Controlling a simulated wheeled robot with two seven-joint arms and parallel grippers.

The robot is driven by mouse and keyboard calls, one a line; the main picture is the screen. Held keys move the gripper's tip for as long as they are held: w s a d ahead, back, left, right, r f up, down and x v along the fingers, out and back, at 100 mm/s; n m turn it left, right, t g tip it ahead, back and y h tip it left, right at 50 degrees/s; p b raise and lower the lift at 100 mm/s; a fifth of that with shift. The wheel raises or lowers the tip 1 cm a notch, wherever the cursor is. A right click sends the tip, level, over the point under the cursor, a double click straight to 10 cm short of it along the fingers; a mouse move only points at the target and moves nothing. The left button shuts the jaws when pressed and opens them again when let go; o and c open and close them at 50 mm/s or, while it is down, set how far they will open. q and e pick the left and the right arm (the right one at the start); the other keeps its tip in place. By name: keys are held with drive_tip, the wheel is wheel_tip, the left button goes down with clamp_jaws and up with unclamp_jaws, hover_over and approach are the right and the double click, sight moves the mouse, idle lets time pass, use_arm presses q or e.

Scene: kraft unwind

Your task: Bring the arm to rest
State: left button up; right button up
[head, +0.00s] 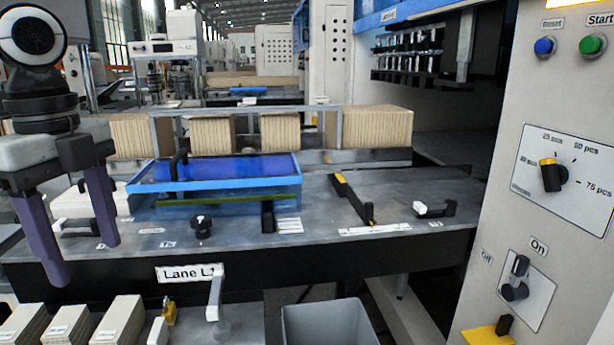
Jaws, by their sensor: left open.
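My left gripper (83,262) hangs at the left edge of the head view, with its two purple fingers pointing down. The fingers are spread apart with nothing between them, so it is open and empty. It shows in front of the left end of the grey machine table (330,225), over the black front edge. I cannot tell its exact height above the table. My right gripper is not in view.
A blue tray (145,186) sits on the table, with kraft stacks (368,128) behind. Low levers (435,209) and a black knob (201,226) stand nearby. Packs (70,325) lie below the gripper. A grey bin (328,322) and control panel (560,150) are right.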

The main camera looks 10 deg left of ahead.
use_arm(q)
drive_tip(key=s+a+f+n+t+h, duration=0.2)
drive_tip(key=s+a+f+n+h, duration=0.25)
drive_tip(key=a+f+h, duration=0.4)
drive_tip(key=s+d+f+n+t+h, duration=0.2)
drive_tip(key=d+f+n+t+h, duration=0.15)
drive_tip(key=f, duration=0.35)
drive_tip(key=s+d+f+n+t+h, duration=0.2)
drive_tip(key=s+d+f+h, duration=0.15)
drive_tip(key=f, duration=0.35)
wheel_tip(320, 180, down, 30)
drive_tip(key=s+a+n+g+y, duration=0.1)
drive_tip(key=n+g+y, duration=0.15)
drive_tip(key=y, duration=0.45)
drive_tip(key=s+a+f+n+g+y, duration=0.1)
drive_tip(key=n+y, duration=0.2)
drive_tip(key=y, duration=0.3)
drive_tip(key=d+n+t, duration=0.1)
drive_tip(key=d+t, duration=0.3)
drive_tip(key=d, duration=1.6)
drive_tip(key=shift+w+d+r+t, duration=0.15)
drive_tip(key=shift+d+r+t, duration=0.05)
drive_tip(key=shift+r+t, duration=0.15)
